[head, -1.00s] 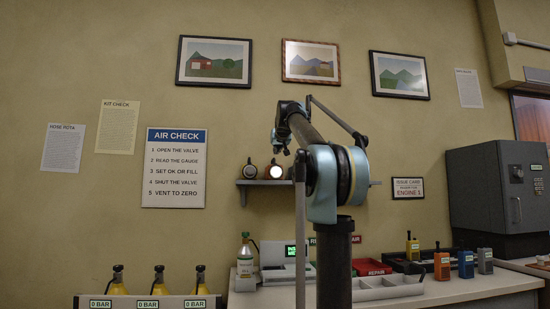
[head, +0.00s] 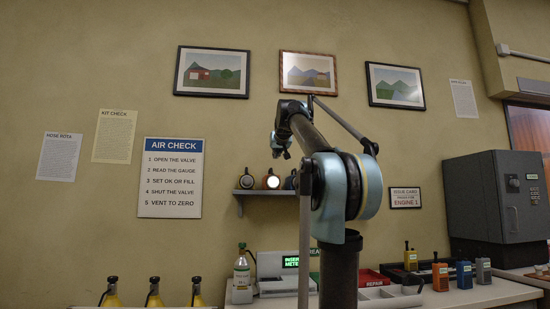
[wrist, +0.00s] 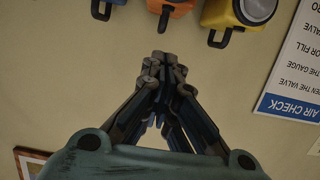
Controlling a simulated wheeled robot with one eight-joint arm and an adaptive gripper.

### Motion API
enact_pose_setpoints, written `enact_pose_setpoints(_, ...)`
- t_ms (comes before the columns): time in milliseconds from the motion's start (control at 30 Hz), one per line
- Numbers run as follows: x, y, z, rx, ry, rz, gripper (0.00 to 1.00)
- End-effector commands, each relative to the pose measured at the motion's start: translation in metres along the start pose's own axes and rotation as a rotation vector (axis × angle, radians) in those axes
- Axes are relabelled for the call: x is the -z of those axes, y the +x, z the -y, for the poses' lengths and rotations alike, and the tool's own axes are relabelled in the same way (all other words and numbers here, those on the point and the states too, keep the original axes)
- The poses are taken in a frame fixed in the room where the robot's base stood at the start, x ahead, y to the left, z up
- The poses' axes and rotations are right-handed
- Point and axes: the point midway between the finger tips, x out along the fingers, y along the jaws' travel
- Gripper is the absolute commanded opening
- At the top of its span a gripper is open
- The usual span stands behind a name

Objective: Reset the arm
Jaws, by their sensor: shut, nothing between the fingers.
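My arm (head: 338,185) stands up in front of the counter in the head view, bent at a teal joint, with its far end reaching toward the back wall. My gripper (head: 281,148) is small and partly hidden at that far end, above the wall shelf. In the wrist view my gripper (wrist: 163,62) has its dark fingers drawn together at the tips, with nothing between them. Beyond the fingers is bare wall.
A wall shelf (head: 268,193) holds several lamps; a yellow one (wrist: 236,14) and an orange one (wrist: 171,8) show in the wrist view. An AIR CHECK sign (head: 173,178) hangs left. The counter (head: 440,296) holds radios (head: 440,277) and a meter unit (head: 283,274). A grey cabinet (head: 497,200) stands right.

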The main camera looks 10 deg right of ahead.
Motion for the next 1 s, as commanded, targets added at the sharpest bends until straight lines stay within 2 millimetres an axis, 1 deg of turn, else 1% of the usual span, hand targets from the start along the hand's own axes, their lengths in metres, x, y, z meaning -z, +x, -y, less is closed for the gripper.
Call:
enact_pose_setpoints(267, -0.001, 0.000, 0.000, 0.000, 0.000, 0.001, 0.00)
enact_pose_setpoints(367, -0.013, -0.002, 0.000, 0.000, 0.000, 0.020, 0.00)
enact_pose_setpoints(433, -0.034, -0.004, 0.000, 0.000, -0.001, 0.054, 0.00)
enact_pose_setpoints(467, -0.046, -0.006, 0.000, 0.000, -0.002, 0.073, 0.00)
enact_pose_setpoints(567, -0.101, -0.014, 0.000, -0.001, -0.003, 0.157, 0.00)
enact_pose_setpoints(600, -0.126, -0.018, 0.000, -0.001, -0.004, 0.194, 0.00)
enact_pose_setpoints(667, -0.164, -0.025, 0.000, -0.001, -0.005, 0.249, 0.00)
enact_pose_setpoints(700, -0.188, -0.030, 0.000, -0.001, -0.006, 0.284, 0.00)
enact_pose_setpoints(767, -0.224, -0.039, 0.000, -0.001, -0.007, 0.337, 0.00)
enact_pose_setpoints(800, -0.248, -0.044, -0.001, -0.001, -0.007, 0.370, 0.00)
enact_pose_setpoints(867, -0.284, -0.054, -0.001, -0.001, -0.008, 0.419, 0.00)
enact_pose_setpoints(900, -0.308, -0.061, -0.001, 0.000, -0.009, 0.452, 0.00)
enact_pose_setpoints(967, -0.344, -0.071, -0.001, 0.000, -0.010, 0.500, 0.00)
enact_pose_setpoints(1000, -0.368, -0.079, -0.001, 0.000, -0.010, 0.532, 0.00)
